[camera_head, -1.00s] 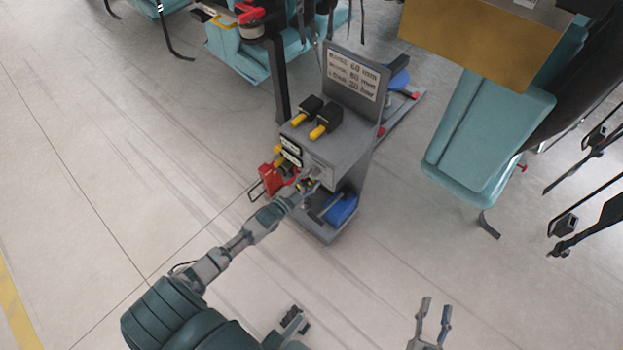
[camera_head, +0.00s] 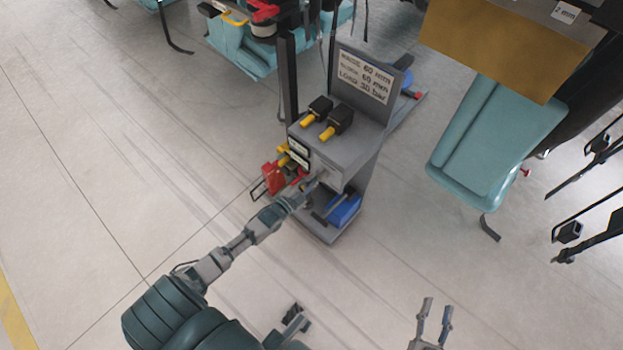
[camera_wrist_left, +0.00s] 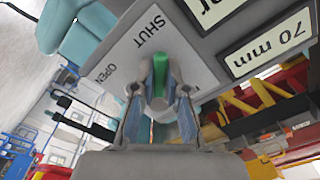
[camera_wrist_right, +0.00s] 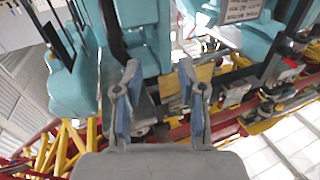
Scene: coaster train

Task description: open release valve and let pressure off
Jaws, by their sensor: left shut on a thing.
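The release valve's handle (camera_wrist_left: 159,92), with a green part, stands out from a light plate (camera_wrist_left: 137,68) lettered SHUT and OPEN on the grey console (camera_head: 345,152). My left gripper (camera_wrist_left: 159,88) is shut on the handle, one finger on each side. In the head view, my left gripper (camera_head: 316,181) is at the console's lower front face and hides the valve. In the left wrist view the handle lies nearer the SHUT lettering than OPEN, though its exact pointing is partly hidden by the fingers. My right gripper (camera_head: 433,308) is open and empty, low in front, away from the console.
Yellow-tipped black levers (camera_head: 325,121) sit on the console top, with a sign (camera_head: 366,76) behind. A red item (camera_head: 273,178) is left of my left gripper, and a blue item (camera_head: 344,209) is on the console's base. Teal seats (camera_head: 497,140) stand right. Open floor lies in front.

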